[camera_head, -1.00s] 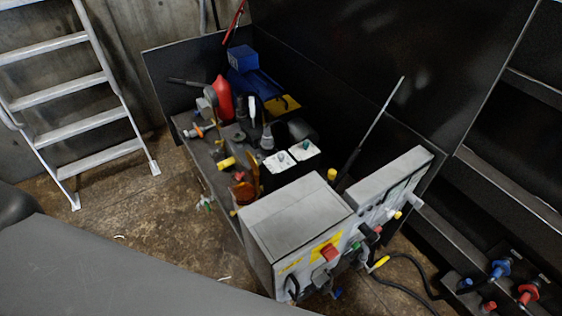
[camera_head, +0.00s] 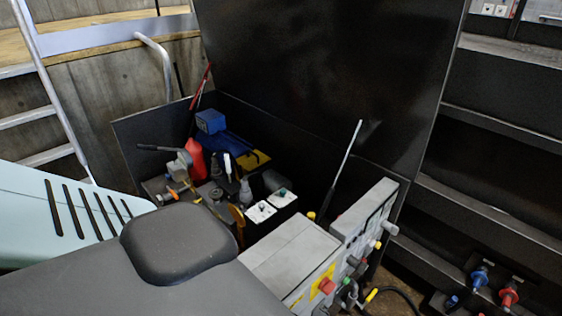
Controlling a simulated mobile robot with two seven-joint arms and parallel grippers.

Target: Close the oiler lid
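An amber, rounded flap-like piece (camera_head: 238,214) stands raised near the front of the equipment bay in the head view. It looks like the oiler lid, standing open, but it is small and I cannot be sure. The body below it is mostly hidden behind the grey control box and a large dark grey form in the foreground. Neither of my grippers is in view.
The grey control box (camera_head: 292,250) with a red knob (camera_head: 327,286) stands in front. White-topped batteries (camera_head: 261,211), a red bottle (camera_head: 195,158) and a blue box (camera_head: 210,121) crowd the bay. Black panels (camera_head: 330,70) rise behind. A ladder (camera_head: 52,95) stands left.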

